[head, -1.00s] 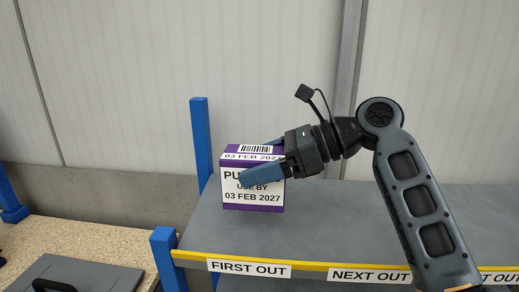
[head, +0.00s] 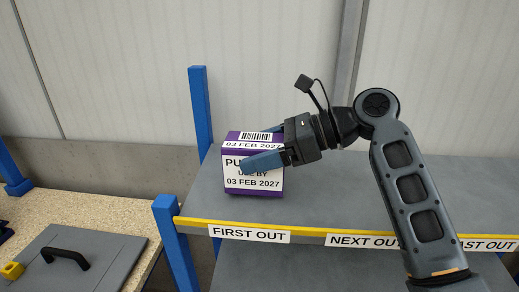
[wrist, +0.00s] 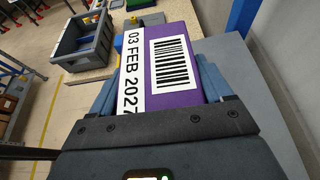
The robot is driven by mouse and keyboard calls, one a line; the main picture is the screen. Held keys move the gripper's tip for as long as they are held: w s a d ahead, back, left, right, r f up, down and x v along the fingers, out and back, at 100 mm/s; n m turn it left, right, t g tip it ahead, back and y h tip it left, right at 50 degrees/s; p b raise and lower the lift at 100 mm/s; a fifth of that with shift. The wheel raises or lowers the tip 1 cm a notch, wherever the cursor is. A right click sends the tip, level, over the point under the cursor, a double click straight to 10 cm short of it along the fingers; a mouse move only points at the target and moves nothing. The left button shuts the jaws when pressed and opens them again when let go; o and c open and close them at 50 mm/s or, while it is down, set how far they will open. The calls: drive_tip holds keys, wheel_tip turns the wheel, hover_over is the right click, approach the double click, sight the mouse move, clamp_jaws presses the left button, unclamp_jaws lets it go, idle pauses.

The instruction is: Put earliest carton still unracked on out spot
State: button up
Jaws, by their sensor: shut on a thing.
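A purple and white carton (head: 253,183) marked "USE BY 03 FEB 2027" is at the left end of the grey shelf (head: 330,200), behind the "FIRST OUT" label (head: 249,234). My gripper (head: 262,146) is shut on the carton from the right, with one blue finger across its front face. The carton is upright; whether its base touches the shelf I cannot tell. In the wrist view the carton (wrist: 150,70) sits between both fingers, its barcode and date showing. The far finger is mostly hidden in the head view.
The shelf has a yellow front edge, and blue posts (head: 199,110) stand at its left end. "NEXT OUT" (head: 363,241) and "LAST OUT" labels are to the right.

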drive_tip(key=shift+f, duration=0.5)
drive_tip(key=o, duration=1.2)
drive_tip(key=shift+c, duration=0.2)
drive_tip(key=shift+d, duration=0.1)
drive_tip(key=b+v, duration=0.1)
drive_tip(key=v, duration=0.6)
drive_tip(key=shift+d, duration=0.3)
drive_tip(key=shift+s+r, duration=0.1)
